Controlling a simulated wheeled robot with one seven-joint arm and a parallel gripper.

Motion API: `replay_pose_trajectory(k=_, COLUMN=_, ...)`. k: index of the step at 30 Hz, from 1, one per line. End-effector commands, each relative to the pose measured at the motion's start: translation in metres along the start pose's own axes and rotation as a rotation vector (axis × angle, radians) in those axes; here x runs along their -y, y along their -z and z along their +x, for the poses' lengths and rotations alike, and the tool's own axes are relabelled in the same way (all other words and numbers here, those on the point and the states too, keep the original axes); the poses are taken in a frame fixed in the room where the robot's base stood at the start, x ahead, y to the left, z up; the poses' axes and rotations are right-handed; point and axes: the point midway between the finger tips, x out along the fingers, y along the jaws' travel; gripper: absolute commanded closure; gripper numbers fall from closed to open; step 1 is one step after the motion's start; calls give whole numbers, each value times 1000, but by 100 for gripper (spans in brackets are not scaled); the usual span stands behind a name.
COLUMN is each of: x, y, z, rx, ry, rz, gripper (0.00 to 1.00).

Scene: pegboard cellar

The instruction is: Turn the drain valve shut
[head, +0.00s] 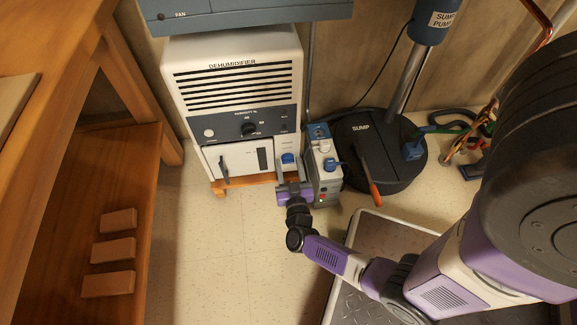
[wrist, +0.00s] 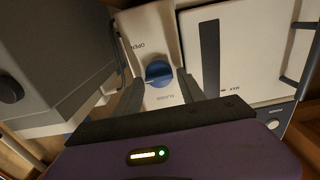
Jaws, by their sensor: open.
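The drain valve is a round blue knob (head: 288,158) on the lower right front of the white dehumidifier (head: 236,51). In the wrist view the knob (wrist: 158,72) sits on a pale panel, its ridge lying nearly level across the picture. The word OPEN shows above it, upside down; another label below it is too small to read surely. My gripper (head: 290,172) is in front of the knob with its fingers apart and nothing between them. In the wrist view my gripper (wrist: 160,86) has one finger on each side of the knob; I cannot tell if they touch it.
A grey box (head: 324,180) with blue parts stands close right of my gripper. Behind it is the dark sump lid (head: 382,135) with an orange-handled tool (head: 375,192). A water tank front (head: 238,160) is left of the knob. Open floor (head: 215,260) lies front left.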

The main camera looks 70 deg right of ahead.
Motion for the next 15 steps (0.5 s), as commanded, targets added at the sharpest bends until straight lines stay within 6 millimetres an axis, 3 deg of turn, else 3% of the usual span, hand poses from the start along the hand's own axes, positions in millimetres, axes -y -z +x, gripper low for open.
replay_pose_trajectory(k=11, x=0, y=0, z=8, rx=0, ry=1, rz=0, gripper=53)
replay_pose_trajectory(k=15, x=0, y=0, z=8, rx=0, ry=1, rz=0, gripper=77)
